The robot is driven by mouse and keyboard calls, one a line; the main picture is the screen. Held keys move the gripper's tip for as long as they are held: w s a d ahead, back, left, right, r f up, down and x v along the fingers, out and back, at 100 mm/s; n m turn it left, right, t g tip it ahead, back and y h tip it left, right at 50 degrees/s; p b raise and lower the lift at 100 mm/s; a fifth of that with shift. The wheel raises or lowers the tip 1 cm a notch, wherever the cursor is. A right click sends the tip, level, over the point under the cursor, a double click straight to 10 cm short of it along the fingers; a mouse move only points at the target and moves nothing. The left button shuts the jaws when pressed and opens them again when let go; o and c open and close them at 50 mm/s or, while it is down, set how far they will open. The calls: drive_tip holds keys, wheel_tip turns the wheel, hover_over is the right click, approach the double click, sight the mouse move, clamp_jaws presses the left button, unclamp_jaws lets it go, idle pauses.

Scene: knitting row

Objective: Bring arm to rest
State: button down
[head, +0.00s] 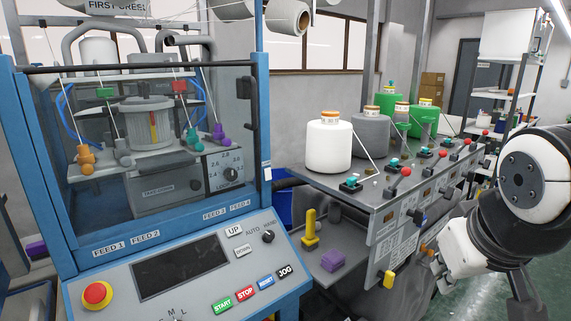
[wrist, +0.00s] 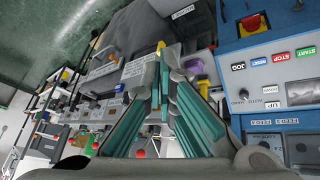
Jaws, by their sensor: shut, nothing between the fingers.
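My arm (head: 530,180) is folded at the right side of the head view, in front of the yarn table. Its gripper end points down at the lower right, and the fingers are mostly out of sight there. In the wrist view my gripper (wrist: 163,72) shows with its teal-padded fingers converging at the tips. It is shut and holds nothing. It is apart from the machine and the table.
A blue knitting machine (head: 180,240) with a button panel stands at left. A grey table (head: 330,182) carries white, grey and green yarn cones (head: 329,146). A lower shelf (head: 325,278) holds a purple block (head: 333,260) and a yellow piece (head: 310,230). Green floor (head: 540,265) is open at right.

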drive_tip(key=s+a+g+y, duration=0.1)
drive_tip(key=s+a, duration=0.2)
drive_tip(key=s, duration=0.5)
drive_tip(key=shift+s+a+m+y, duration=0.15)
drive_tip(key=shift+a+m+y, duration=0.1)
drive_tip(key=shift+m+y, duration=0.05)
drive_tip(key=shift+f, duration=0.1)
